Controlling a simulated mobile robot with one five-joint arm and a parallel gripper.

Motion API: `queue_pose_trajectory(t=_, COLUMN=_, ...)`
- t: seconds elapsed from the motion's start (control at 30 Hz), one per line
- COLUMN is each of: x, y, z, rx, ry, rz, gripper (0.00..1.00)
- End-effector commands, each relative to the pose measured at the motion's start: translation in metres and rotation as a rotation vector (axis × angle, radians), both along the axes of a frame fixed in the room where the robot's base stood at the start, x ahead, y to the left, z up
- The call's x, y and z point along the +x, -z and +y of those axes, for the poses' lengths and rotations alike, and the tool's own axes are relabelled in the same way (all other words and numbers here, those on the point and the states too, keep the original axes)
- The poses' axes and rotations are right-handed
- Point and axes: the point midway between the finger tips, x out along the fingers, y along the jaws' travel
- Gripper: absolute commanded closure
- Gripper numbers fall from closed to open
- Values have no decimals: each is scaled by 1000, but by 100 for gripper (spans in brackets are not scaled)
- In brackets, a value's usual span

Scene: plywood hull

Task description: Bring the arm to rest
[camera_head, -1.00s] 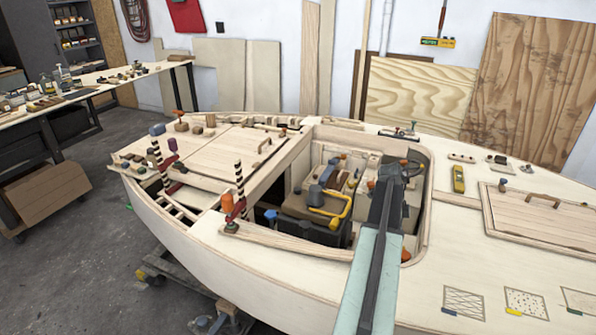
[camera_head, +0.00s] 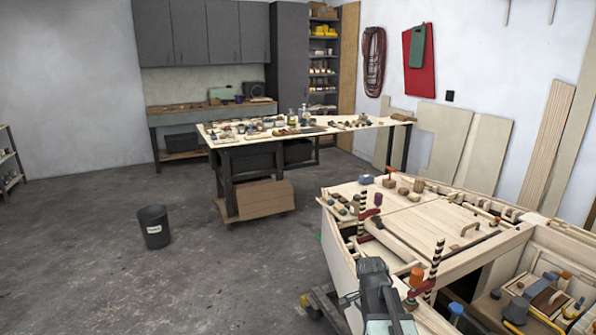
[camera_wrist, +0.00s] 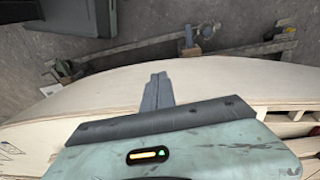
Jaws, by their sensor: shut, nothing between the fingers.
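My gripper (camera_wrist: 158,88) shows in the wrist view as two grey fingers pressed together beyond the pale green wrist housing. It is shut and empty. Below it lies the pale plywood hull (camera_wrist: 70,90), with its curved edge and the floor past it. In the head view my folded arm is at the bottom, in front of the hull's near corner (camera_head: 340,265). The fingertips cannot be made out clearly there.
Striped posts with red clamps (camera_head: 436,265) stand on the hull close to the right of my arm. An open cockpit with tools is at the lower right. A workbench (camera_head: 225,137) stands behind. A black bucket (camera_head: 153,228) is on the open floor at left.

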Motion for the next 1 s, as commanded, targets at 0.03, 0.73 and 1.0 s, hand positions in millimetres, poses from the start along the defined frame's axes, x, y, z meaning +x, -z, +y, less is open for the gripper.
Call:
queue_pose_trajectory(t=0.03, x=-11, y=0, z=34, rx=18, ry=-140, rz=9, gripper=100)
queue_pose_trajectory(t=0.73, x=-50, y=1, z=101, rx=130, ry=-1201, rz=58, gripper=100)
queue_pose_trajectory(t=1.0, x=-50, y=1, z=101, rx=130, ry=-1199, rz=58, gripper=100)
